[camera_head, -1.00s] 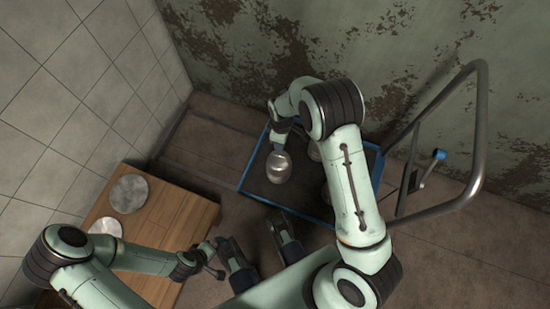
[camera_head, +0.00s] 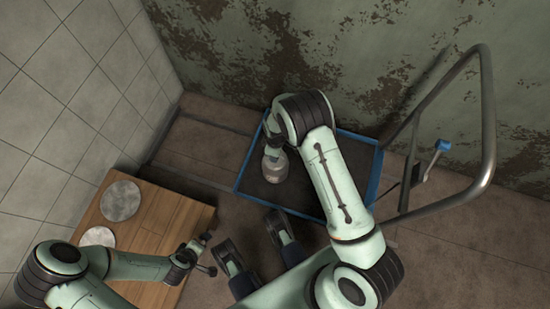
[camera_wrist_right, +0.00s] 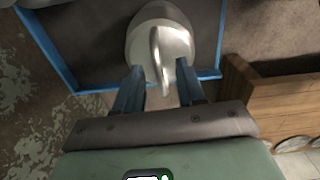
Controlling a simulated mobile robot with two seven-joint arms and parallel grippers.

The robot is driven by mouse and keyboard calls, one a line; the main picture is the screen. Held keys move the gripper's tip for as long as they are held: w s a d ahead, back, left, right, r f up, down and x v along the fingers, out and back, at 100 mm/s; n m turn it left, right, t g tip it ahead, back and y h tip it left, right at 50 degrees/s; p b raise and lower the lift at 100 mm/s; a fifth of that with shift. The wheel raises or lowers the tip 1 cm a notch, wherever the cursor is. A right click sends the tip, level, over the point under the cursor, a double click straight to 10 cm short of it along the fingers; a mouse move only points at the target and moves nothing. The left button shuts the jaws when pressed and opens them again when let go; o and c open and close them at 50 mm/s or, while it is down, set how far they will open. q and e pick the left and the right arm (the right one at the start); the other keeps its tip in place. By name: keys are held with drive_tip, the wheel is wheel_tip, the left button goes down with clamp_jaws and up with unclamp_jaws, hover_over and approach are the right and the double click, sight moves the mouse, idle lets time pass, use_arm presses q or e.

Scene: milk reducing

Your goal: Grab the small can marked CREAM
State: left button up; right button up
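A silvery metal can (camera_head: 275,168) stands on a dark, blue-edged platform (camera_head: 237,178). No CREAM marking is readable on it. My right gripper (camera_head: 271,147) is at the can's top from above, partly covering it. In the right wrist view, a rounded metal can (camera_wrist_right: 160,35) with a raised handle-like strip lies ahead of the gripper (camera_wrist_right: 159,78). The two fingers stand apart on either side of the strip, with gaps visible. My left gripper (camera_head: 209,254) appears open and empty, near the wooden table's right edge.
A wooden table (camera_head: 165,215) at the left carries two round grey discs (camera_head: 120,200). A metal tube handle (camera_head: 487,120) rises at the platform's right. A peeling wall (camera_head: 400,60) stands behind. My right arm hides part of the platform.

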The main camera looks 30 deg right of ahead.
drive_tip(key=shift+r, duration=0.1)
clamp_jaws()
idle(1.2)
